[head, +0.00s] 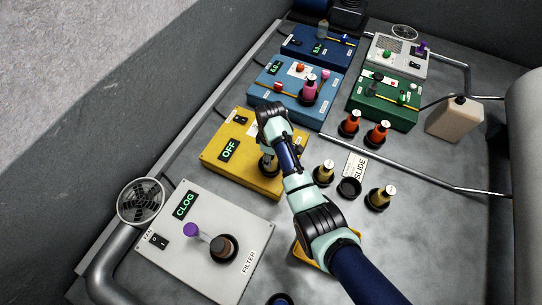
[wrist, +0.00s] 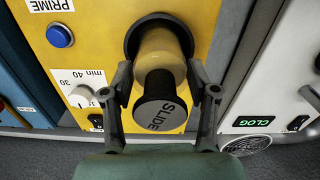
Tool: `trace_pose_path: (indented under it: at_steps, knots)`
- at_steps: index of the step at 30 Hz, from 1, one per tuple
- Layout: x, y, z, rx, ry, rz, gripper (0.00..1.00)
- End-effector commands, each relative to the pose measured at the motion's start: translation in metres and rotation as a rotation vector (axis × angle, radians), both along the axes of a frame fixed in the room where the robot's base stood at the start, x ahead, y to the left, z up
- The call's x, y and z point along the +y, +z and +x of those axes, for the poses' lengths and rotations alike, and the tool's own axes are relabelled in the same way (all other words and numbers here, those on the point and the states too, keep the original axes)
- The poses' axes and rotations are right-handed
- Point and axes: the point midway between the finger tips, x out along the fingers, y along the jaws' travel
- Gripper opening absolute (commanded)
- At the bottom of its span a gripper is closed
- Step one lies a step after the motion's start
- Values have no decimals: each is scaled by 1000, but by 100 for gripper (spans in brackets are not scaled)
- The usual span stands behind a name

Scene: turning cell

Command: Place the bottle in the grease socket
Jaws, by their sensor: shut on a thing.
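The bottle (wrist: 160,60) has a cream body and a black cap lettered SLIDE. My gripper (wrist: 165,88) is shut on it, one finger on each side. The bottle's lower end is at a black round socket (wrist: 133,38) in the yellow unit; I cannot tell whether it is fully seated. In the head view my gripper (head: 269,153) is over the yellow unit (head: 213,155), beside its OFF display, and partly hides the bottle (head: 267,168). No label reading grease is legible.
Two tan bottles (head: 325,170) (head: 381,196) stand around an empty black holder (head: 348,188) near a SLIDE label (head: 356,165). Orange bottles (head: 350,123) stand behind. A grey FILTER unit (head: 180,255) showing CLOG is in front. Blue units (head: 283,72) and a green unit (head: 395,88) stand farther back.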

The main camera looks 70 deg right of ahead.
Motion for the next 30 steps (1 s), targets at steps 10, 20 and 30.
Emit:
trace_pose_path:
  at_steps: [10, 20, 30]
  knots:
    - [0, -1, 0, -1, 0, -1, 74]
    - [0, -1, 0, -1, 0, -1, 84]
    - [-1, 57, 1, -4, 0, -4, 84]
